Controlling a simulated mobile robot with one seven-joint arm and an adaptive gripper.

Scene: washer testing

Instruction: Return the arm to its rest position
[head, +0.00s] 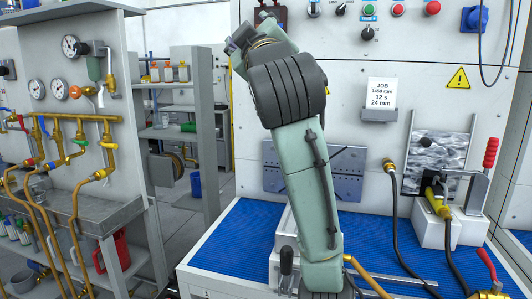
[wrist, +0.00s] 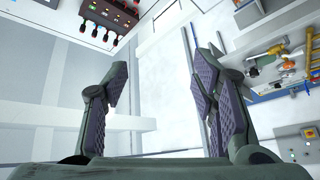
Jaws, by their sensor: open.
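My arm (head: 308,185) is the green, dark-jointed column in the middle of the head view. It stands upright in front of the test bench and bends toward the upper left at a dark ribbed joint. My gripper's fingers cannot be made out in the head view. In the wrist view my gripper (wrist: 162,92) has its two dark, purple-padded fingers spread wide apart. Nothing is between them; behind them are only pale wall and floor surfaces well beyond. The wrist view is tilted, and no object touches the fingers.
A blue-matted bench (head: 236,232) lies below, with a clamped fixture (head: 438,165) and hoses at right. A job card (head: 380,92) is on the grey panel. A gauge and brass-pipe stand (head: 75,130) is at left, shelves (head: 175,105) behind. Open floor shows between stand and bench.

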